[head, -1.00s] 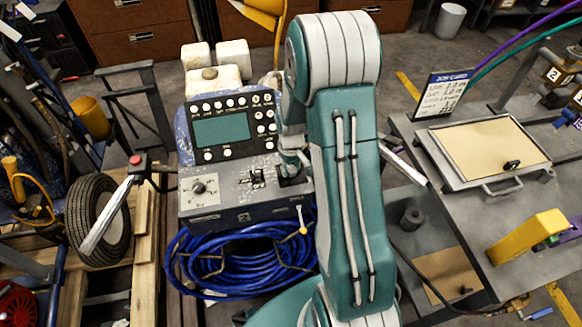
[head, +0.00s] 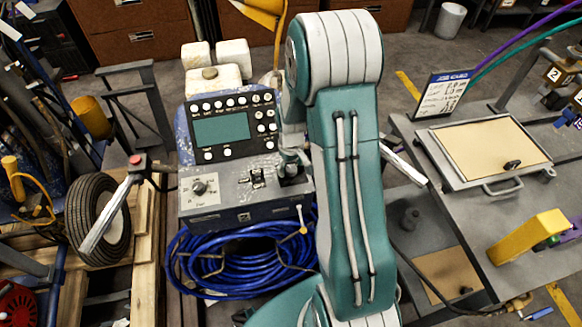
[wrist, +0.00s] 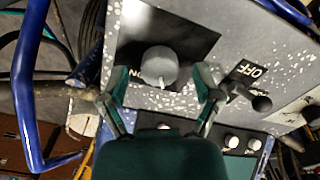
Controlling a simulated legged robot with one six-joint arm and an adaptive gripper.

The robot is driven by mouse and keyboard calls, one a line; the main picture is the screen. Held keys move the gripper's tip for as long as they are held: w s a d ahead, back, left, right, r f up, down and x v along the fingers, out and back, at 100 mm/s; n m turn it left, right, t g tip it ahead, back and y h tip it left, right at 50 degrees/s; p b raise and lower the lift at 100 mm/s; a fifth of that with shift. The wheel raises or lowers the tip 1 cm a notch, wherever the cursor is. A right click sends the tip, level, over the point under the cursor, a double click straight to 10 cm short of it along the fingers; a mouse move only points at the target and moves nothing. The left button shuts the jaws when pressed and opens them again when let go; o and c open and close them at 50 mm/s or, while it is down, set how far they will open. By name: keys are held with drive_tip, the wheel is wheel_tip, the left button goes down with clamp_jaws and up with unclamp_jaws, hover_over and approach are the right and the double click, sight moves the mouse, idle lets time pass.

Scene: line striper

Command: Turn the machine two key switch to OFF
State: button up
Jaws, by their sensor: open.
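In the wrist view, a round grey knob (wrist: 160,64) stands on a dark square plate (wrist: 193,38) on a speckled grey panel. I take it for the key switch. In the head view, the machine's grey console (head: 235,192) stands left of my arm. My gripper (head: 292,168) is over the console's right end, where the arm and gripper largely hide the knob.
A dark lever (wrist: 261,103) is close to the right finger. Blue tubing (wrist: 30,90) is at the left of the wrist view. In the head view, a blue hose coil (head: 235,262) hangs below the console, and a grey bench (head: 470,215) stands right of my arm.

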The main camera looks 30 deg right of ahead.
wheel_tip(320, 180, up, 11)
drive_tip(key=shift+r, duration=0.2)
drive_tip(key=shift+w, duration=0.1)
idle(0.4)
wheel_tip(320, 180, up, 8)
drive_tip(key=t, duration=0.1)
hover_over(291, 168)
drive_tip(key=s+a, duration=0.4)
drive_tip(key=s+a+r+t, duration=0.2)
drive_tip(key=s+a+r, duration=0.2)
drive_tip(key=s, duration=0.3)
drive_tip(key=s+a+r+m+t, duration=0.1)
drive_tip(key=s+a+r, duration=0.3)
drive_tip(key=s, duration=0.4)
drive_tip(key=shift+s+a+r+t, duration=0.15)
drive_tip(key=shift+a+r+t, duration=0.2)
drive_tip(key=shift+r+t, duration=0.5)
